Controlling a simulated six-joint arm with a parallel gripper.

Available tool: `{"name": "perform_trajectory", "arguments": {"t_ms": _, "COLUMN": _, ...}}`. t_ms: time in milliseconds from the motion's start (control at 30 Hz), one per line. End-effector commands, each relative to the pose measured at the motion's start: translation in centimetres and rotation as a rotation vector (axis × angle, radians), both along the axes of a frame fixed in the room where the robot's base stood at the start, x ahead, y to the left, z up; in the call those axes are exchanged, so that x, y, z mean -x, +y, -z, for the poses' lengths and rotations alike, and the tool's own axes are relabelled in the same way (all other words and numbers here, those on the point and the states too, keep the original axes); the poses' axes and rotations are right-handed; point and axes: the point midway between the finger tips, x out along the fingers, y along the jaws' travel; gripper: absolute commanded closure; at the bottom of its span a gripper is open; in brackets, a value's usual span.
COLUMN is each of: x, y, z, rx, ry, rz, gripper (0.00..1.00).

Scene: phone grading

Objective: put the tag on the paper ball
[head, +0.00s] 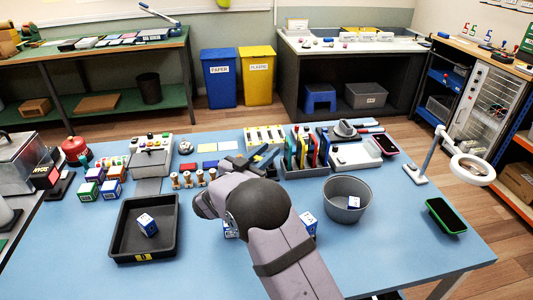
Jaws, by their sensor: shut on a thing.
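My gripper (254,160) is over the back middle of the blue table, its dark fingers pointing away from me. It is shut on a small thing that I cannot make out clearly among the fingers. A small roundish whitish-grey ball (185,147), which looks like the paper ball, sits at the back of the table, left of my gripper and apart from it. Flat yellow and white pieces lie between them, among them a yellow one (207,148) and a white one (225,146). I cannot tell which piece is the tag.
A black tray (120,252) holds a blue-white box (147,224). A grey bin (347,184) stands right of my arm.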

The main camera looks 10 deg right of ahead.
Motion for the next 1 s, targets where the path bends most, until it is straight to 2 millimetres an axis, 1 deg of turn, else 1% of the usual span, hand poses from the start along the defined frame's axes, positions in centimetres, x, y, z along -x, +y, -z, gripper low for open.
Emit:
{"name": "perform_trajectory", "arguments": {"t_ms": 33, "x": 0.0, "y": 0.0, "z": 0.0, "rx": 0.0, "ry": 0.0, "rz": 0.0, "gripper": 0.71}}
{"name": "perform_trajectory", "arguments": {"t_ms": 100, "x": 0.0, "y": 0.0, "z": 0.0, "rx": 0.0, "ry": 0.0, "rz": 0.0, "gripper": 0.57}}
{"name": "perform_trajectory", "arguments": {"t_ms": 433, "x": 0.0, "y": 0.0, "z": -0.1, "rx": 0.001, "ry": 0.001, "rz": 0.0, "gripper": 0.57}}
{"name": "perform_trajectory", "arguments": {"t_ms": 633, "x": 0.1, "y": 0.1, "z": -0.6, "rx": 0.001, "ry": 0.001, "rz": -0.001, "gripper": 0.57}}
{"name": "perform_trajectory", "arguments": {"t_ms": 700, "x": 0.8, "y": 1.0, "z": -0.1, "rx": 0.001, "ry": 0.001, "rz": -0.005, "gripper": 0.57}}
{"name": "perform_trajectory", "arguments": {"t_ms": 1000, "x": 4.7, "y": 4.8, "z": -0.1, "rx": -0.001, "ry": -0.001, "rz": -0.004, "gripper": 0.57}}
